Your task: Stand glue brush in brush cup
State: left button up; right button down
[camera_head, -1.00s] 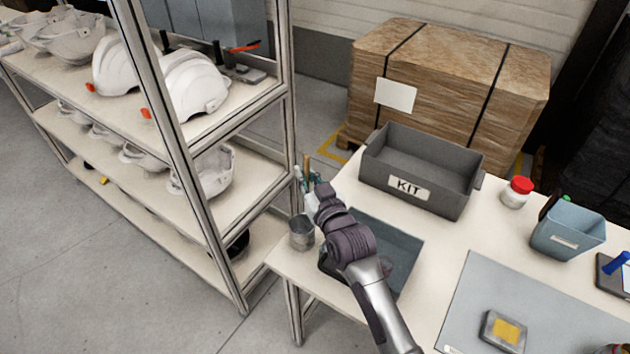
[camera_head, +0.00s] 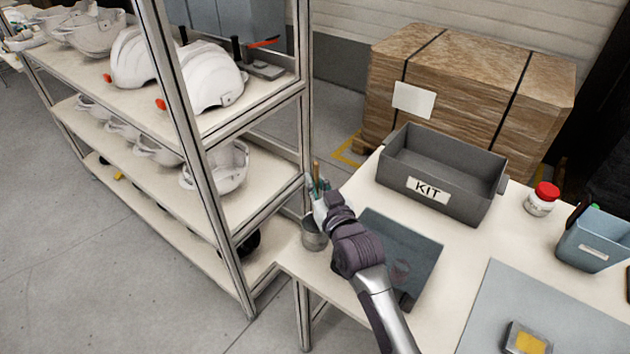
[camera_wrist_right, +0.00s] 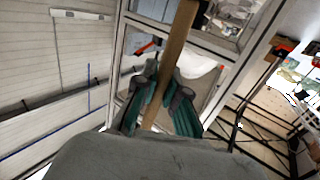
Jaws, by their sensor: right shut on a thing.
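The glue brush (camera_head: 316,170) has a brown wooden handle that sticks up from my right gripper (camera_head: 318,188). In the right wrist view the gripper (camera_wrist_right: 163,100) has its teal-padded fingers shut on the brush handle (camera_wrist_right: 172,60), which runs up and slightly right. The brush cup (camera_head: 314,235) is a grey metal cup at the left corner of the table. My right gripper and the brush are above the cup. The lower end of the brush is hidden behind the gripper, so I cannot tell whether it is inside the cup. My left gripper is not in view.
A dark grey tray (camera_head: 422,250) lies under my right arm. A grey KIT bin (camera_head: 470,207) stands behind it, with a red-lidded jar (camera_head: 541,200) and a blue-grey container (camera_head: 592,245) to the right. A shelf rack (camera_head: 225,225) with white helmet shells stands close left of the cup.

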jog(key=shift+f+b, duration=1.35)
jog(key=shift+f, duration=1.25)
